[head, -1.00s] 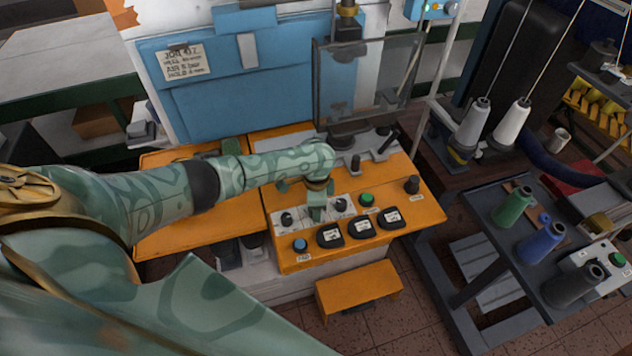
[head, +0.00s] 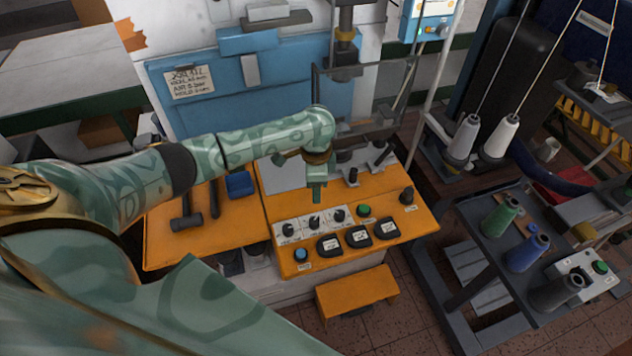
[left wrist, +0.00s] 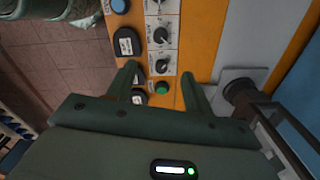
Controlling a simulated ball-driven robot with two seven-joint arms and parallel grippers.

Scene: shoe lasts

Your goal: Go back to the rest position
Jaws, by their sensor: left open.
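My left gripper (head: 316,196) hangs above the orange control panel (head: 425,226), apart from it, with its arm reaching in from the left. In the left wrist view its two fingers (left wrist: 160,78) stand apart with nothing between them. Below are a row of black knobs (head: 314,222), a green button (head: 364,210) and a blue button (head: 301,254). The green button also shows in the left wrist view (left wrist: 162,88), near the gap between the fingers. My right gripper is in neither view.
A hammer (head: 186,214) and a blue box (head: 239,184) lie on the orange worktop to the left. A clear guard and a press stand behind the gripper. Thread spools (head: 501,216) stand on a dark table at right. An orange step (head: 357,291) sits in front.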

